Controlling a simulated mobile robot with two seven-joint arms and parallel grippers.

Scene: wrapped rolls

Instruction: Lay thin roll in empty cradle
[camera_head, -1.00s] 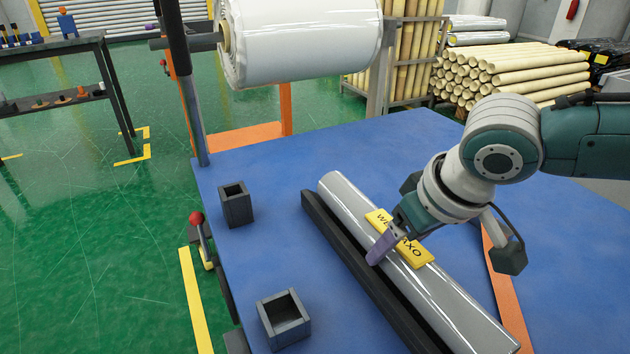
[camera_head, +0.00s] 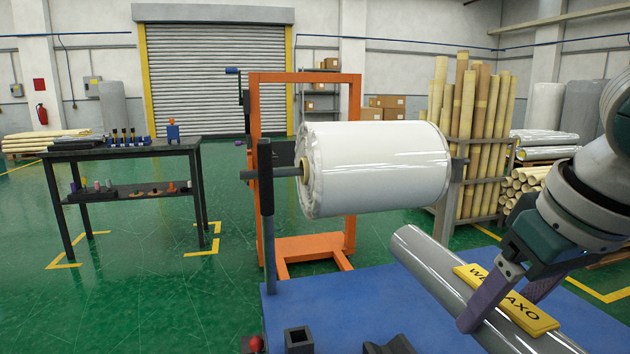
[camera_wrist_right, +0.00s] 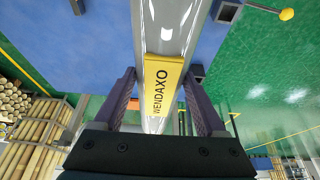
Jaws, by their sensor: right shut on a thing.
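The thin roll (camera_head: 432,258) is a long, shiny grey wrapped cylinder with a yellow WENDAXO label (camera_head: 505,297). My right gripper (camera_head: 500,308) is shut on it at the label, one finger on each side. The roll appears raised above the blue table, slanting from back left to front right; its near end is cut off. In the right wrist view the roll (camera_wrist_right: 168,30) runs between the fingers of my gripper (camera_wrist_right: 160,82). A dark, notched block (camera_head: 390,346), possibly a cradle end, shows at the bottom edge, mostly out of frame. My left gripper is not in view.
A large white wrapped roll (camera_head: 375,168) hangs on a spindle behind the blue table (camera_head: 330,310). A dark post (camera_head: 266,200) rises at the table's left corner. A square dark socket (camera_head: 299,341) stands nearby. Green floor lies left, with a dark workbench (camera_head: 125,150).

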